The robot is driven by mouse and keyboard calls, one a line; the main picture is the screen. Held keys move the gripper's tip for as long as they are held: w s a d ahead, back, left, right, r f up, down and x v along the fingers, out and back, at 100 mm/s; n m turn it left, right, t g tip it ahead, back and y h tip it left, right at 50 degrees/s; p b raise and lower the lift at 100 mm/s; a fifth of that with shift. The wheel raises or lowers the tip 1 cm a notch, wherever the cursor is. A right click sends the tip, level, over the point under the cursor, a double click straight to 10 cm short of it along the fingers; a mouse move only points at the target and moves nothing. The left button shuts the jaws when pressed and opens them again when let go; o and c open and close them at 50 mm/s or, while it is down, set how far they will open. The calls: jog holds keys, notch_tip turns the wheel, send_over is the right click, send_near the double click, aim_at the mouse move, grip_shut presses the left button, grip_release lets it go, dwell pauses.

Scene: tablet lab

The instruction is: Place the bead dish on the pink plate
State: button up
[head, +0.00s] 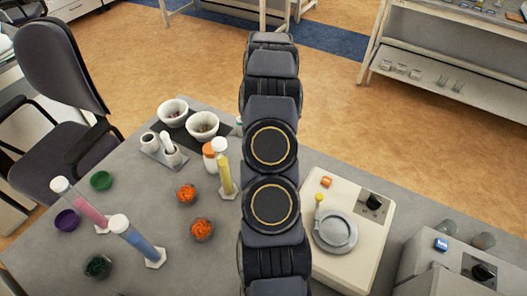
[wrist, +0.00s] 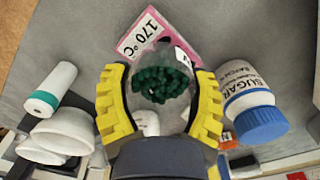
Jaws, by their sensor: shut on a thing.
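In the wrist view my gripper (wrist: 160,72) is shut on a clear round dish holding dark green beads (wrist: 162,83). Its yellow fingers press on the left and right sides of the dish. In the head view my arm hides the gripper, the held dish and the pink plate.
A sugar bottle with a blue cap (wrist: 252,108) is close right of the gripper. White bowls (wrist: 62,133) and a green-ended white container (wrist: 50,90) are at left.

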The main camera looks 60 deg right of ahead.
jog(key=shift+f, duration=0.85)
jog(key=shift+f, duration=0.1)
jog(key=o, duration=1.2)
jog(key=shift+c, duration=0.2)
notch_tip(320, 180, up, 12)
jog(key=shift+r, duration=0.1)
